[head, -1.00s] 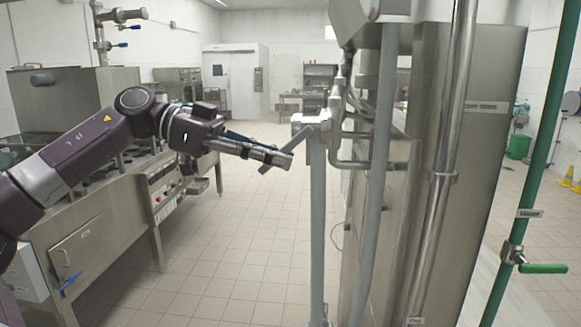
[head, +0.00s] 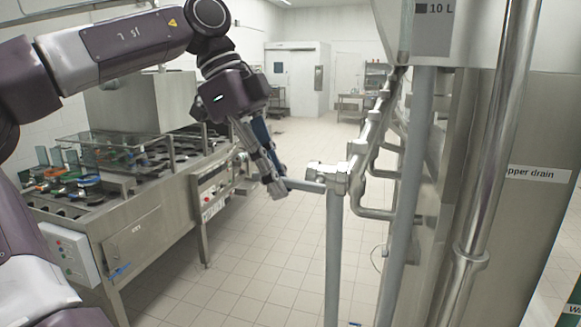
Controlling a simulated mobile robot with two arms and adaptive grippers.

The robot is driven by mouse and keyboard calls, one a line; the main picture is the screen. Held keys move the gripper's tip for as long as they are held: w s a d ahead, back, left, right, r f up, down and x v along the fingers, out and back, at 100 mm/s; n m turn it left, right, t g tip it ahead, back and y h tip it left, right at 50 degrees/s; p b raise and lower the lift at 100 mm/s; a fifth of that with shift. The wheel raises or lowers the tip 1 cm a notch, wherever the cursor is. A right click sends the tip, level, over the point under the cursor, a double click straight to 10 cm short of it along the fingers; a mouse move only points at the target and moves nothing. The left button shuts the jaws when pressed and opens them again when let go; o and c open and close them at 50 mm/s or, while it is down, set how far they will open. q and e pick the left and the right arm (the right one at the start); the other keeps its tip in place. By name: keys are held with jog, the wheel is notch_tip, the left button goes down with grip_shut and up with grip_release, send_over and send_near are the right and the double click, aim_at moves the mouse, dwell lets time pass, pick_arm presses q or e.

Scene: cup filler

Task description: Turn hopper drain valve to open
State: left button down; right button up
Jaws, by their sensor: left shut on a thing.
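The hopper drain valve (head: 332,176) is a pale metal valve body on top of a vertical grey pipe (head: 333,255), right of the picture's middle. Its grey lever handle (head: 306,186) sticks out to the left, nearly level. My left gripper (head: 276,188) comes down from the upper left and is shut on the lever's outer end, which its fingers partly hide. A label on the steel panel at the right reads "opper drain" (head: 535,174), its first letter hidden behind a shiny pipe. My right gripper is not in view.
A steel machine (head: 150,225) with a control box and coloured cups stands at the left. The hopper (head: 425,35), marked 10 L, is above right. Vertical pipes (head: 490,140) crowd the right side. Tiled floor (head: 270,260) lies open between.

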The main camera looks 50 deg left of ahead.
pick_arm(q)
jog(key=shift+r+y+p, duration=0.5)
jog(key=shift+p, duration=0.1)
jog(key=shift+d+r+g+y+p, duration=0.1)
jog(key=shift+g+y+p, duration=0.2)
jog(key=shift+g+p, duration=0.2)
jog(key=c, duration=2)
grip_release()
jog(key=shift+w, duration=0.1)
jog(key=shift+c, duration=0.2)
jog(key=v, duration=1.2)
jog(key=shift+w+d, duration=0.1)
